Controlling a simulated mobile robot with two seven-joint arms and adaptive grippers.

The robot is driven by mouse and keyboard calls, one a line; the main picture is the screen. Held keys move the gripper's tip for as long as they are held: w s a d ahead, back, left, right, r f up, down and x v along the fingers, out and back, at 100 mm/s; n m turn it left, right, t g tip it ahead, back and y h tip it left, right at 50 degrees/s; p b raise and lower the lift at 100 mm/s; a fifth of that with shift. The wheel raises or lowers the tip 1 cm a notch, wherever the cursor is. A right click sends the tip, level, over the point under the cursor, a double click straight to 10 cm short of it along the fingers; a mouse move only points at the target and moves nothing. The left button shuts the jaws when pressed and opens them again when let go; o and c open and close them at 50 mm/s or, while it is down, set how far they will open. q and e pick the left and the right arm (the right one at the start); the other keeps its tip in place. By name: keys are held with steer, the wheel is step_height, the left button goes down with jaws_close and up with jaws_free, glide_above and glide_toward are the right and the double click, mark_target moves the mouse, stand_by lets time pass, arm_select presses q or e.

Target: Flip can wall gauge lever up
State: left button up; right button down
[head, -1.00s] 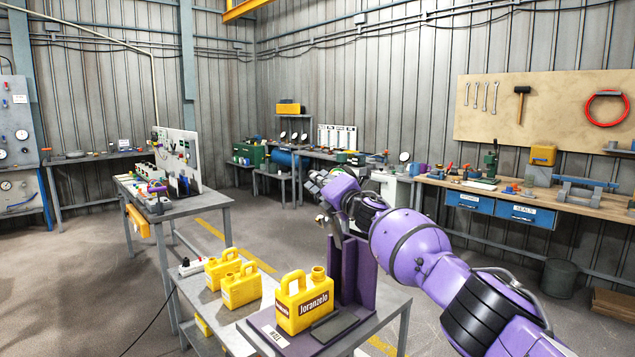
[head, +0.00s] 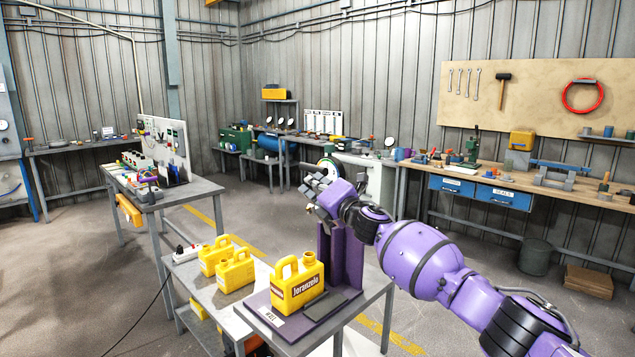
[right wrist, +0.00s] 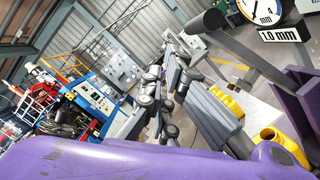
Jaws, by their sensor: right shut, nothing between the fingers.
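The wall gauge stands on a purple upright stand (head: 346,255) on the bench. Its round white dial (head: 328,166) shows just above my right gripper (head: 318,196) in the head view. In the right wrist view, the dial (right wrist: 262,10) is cut off by the top edge, above a "1.0 mm" readout (right wrist: 283,35). A grey bar (right wrist: 240,52) with a rounded end lies beside the dial; I cannot tell if it is the lever. My right gripper is shut and empty, close to the gauge, hiding part of it. A yellow can (head: 298,284) stands upright by the stand. My left gripper is out of view.
Two smaller yellow cans (head: 236,270) and a white power strip (head: 187,254) sit on the same bench to the left. A "WALL" label (head: 271,318) is on the purple base. Another bench (head: 199,190) stands behind. The floor between the benches is clear.

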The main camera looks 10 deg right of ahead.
steer(key=shift+v, duration=1.15)
steer(key=shift+a+r, duration=0.1)
steer(key=shift+a, duration=0.05)
